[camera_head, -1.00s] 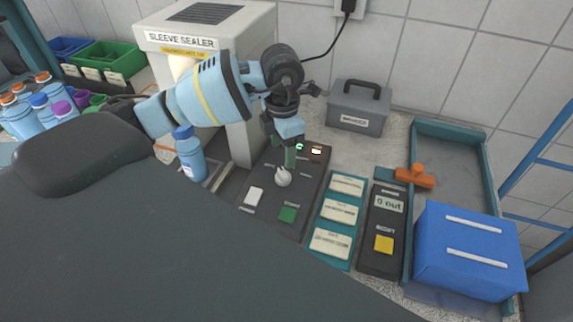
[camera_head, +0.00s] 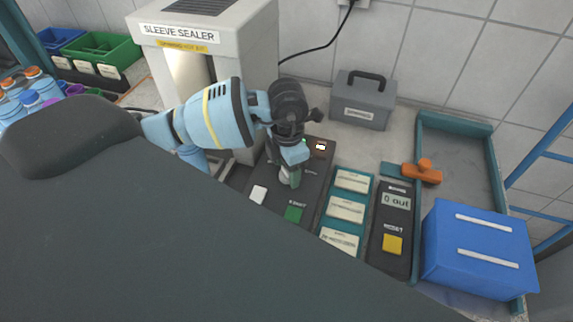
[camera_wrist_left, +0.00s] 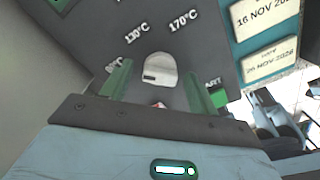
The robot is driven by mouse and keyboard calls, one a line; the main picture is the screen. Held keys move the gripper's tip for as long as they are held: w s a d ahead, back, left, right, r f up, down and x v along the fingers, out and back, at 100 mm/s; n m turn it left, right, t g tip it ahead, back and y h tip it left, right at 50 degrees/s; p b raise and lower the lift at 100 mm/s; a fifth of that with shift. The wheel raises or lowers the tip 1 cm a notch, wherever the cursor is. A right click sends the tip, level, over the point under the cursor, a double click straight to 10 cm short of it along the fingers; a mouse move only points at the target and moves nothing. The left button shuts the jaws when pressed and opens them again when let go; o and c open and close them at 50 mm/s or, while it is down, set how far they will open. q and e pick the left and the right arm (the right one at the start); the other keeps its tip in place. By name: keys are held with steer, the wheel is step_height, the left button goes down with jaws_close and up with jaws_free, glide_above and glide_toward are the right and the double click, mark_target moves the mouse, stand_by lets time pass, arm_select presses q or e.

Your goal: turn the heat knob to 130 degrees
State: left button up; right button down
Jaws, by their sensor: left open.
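The white heat knob (camera_wrist_left: 160,67) sits on the dark control panel (camera_wrist_left: 90,42), with printed marks 130°C (camera_wrist_left: 137,32) and 170°C (camera_wrist_left: 183,20) above it. Another mark at its left is partly hidden by a finger. A short dark line shows on the knob's lower left side. My left gripper (camera_head: 290,177) is open at the knob, one green finger on each side. In the wrist view gaps show between the fingers and the knob. In the head view the gripper covers part of the knob. My right gripper is out of view.
The panel also has a white switch (camera_head: 258,194) and a green button (camera_head: 293,214). The sleeve sealer (camera_head: 258,70) rises behind left. A grey toolbox (camera_head: 361,105) is at the back.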

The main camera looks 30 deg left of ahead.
arm_select(q)
steer(key=c, duration=1)
steer(key=m, duration=0.4)
steer(key=shift+m+b, duration=0.6)
steer(key=shift+m, duration=1.8)
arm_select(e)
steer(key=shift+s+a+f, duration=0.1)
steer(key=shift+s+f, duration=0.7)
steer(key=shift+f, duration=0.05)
arm_select(q)
steer(key=o, duration=1)
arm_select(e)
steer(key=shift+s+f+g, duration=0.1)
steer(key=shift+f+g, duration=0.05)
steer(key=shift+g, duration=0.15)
